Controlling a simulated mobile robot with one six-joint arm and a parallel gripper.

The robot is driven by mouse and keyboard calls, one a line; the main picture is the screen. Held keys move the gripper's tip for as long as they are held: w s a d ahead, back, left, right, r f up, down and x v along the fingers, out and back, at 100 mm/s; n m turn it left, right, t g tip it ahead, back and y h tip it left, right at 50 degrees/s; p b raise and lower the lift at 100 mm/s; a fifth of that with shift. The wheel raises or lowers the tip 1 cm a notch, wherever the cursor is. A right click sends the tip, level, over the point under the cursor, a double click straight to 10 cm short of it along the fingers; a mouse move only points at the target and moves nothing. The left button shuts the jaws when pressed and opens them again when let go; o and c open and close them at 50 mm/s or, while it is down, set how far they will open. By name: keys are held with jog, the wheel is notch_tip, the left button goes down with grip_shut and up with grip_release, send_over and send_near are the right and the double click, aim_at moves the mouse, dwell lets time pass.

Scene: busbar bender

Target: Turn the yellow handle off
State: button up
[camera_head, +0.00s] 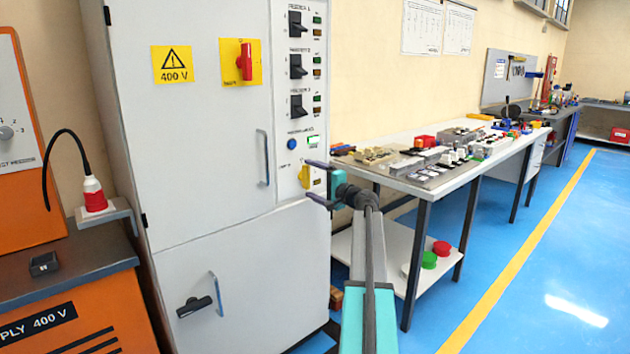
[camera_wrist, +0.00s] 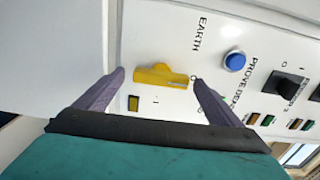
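The yellow handle (camera_head: 304,177) is a small rotary knob low on the control strip at the right side of the grey cabinet. In the wrist view the yellow handle (camera_wrist: 161,76) lies between my two open fingers, its long axis running across the gap. My gripper (camera_head: 312,180) is open in front of the strip, and its fingers also show in the wrist view (camera_wrist: 158,88). I cannot tell whether either fingertip touches the handle. Near the handle are the EARTH label (camera_wrist: 199,39) and a small yellow indicator (camera_wrist: 133,103).
A blue button (camera_head: 292,144) sits above the handle, with black switches (camera_head: 298,66) higher up. The cabinet (camera_head: 185,120) has a red switch (camera_head: 246,62) on yellow. A workbench (camera_head: 420,185) with parts stands right; blue floor beyond is clear.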

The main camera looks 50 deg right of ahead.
jog(key=shift+r, duration=0.1)
jog(key=shift+s, duration=0.15)
jog(key=s+a+p, duration=0.1)
jog(key=s, duration=1.2)
jog(key=shift+s, duration=0.25)
